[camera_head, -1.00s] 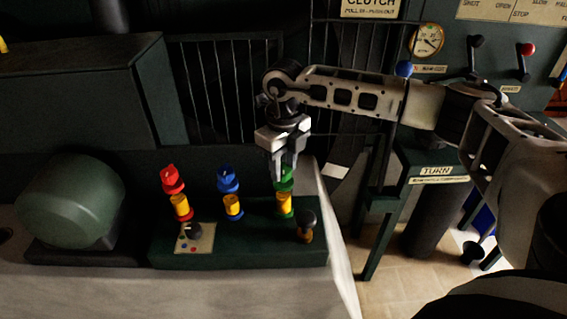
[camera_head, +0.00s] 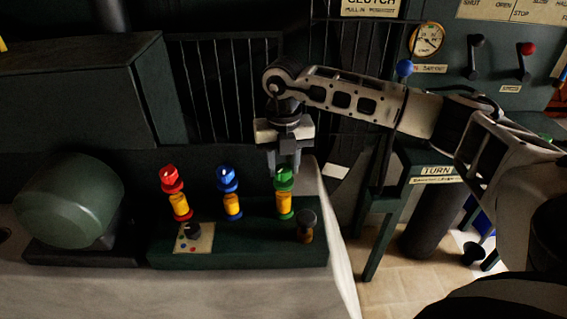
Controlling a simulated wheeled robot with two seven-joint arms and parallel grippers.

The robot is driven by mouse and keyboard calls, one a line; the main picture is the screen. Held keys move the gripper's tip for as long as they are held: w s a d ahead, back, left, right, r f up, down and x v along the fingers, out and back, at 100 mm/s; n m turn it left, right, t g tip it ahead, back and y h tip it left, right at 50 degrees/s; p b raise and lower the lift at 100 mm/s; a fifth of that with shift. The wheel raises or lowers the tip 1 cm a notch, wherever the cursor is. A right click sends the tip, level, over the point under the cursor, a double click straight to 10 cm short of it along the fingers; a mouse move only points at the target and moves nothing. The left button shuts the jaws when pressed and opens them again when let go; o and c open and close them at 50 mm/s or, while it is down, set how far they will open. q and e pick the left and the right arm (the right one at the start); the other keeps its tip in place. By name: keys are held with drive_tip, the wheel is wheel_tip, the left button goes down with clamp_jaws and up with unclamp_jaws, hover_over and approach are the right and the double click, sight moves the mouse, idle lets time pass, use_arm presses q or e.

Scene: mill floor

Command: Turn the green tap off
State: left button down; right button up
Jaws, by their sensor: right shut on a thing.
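The green tap (camera_head: 284,180) stands on a dark green block, with a yellow body and green collar below its knob. My right gripper (camera_head: 284,170) points down over it from above, shut on the green knob's top. The fingers hide part of the knob. The red tap (camera_head: 172,180) and the blue tap (camera_head: 228,180) stand to its left in the same row. My left gripper is not in view.
A black-knobbed post (camera_head: 306,222) stands close right of the green tap. A rounded green housing (camera_head: 70,203) is at left. A barred guard (camera_head: 225,90) rises behind.

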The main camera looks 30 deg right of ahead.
sight(283, 168)
drive_tip(key=m, duration=0.5)
drive_tip(key=shift+r+m, duration=0.1)
drive_tip(key=shift+m, duration=0.2)
drive_tip(key=m+p, duration=0.1)
drive_tip(key=m, duration=0.3)
drive_tip(key=shift+w+m, duration=0.1)
drive_tip(key=shift+m, duration=0.3)
drive_tip(key=o, duration=1)
wheel_tip(283, 168, up, 16)
drive_tip(key=shift+b, duration=0.35)
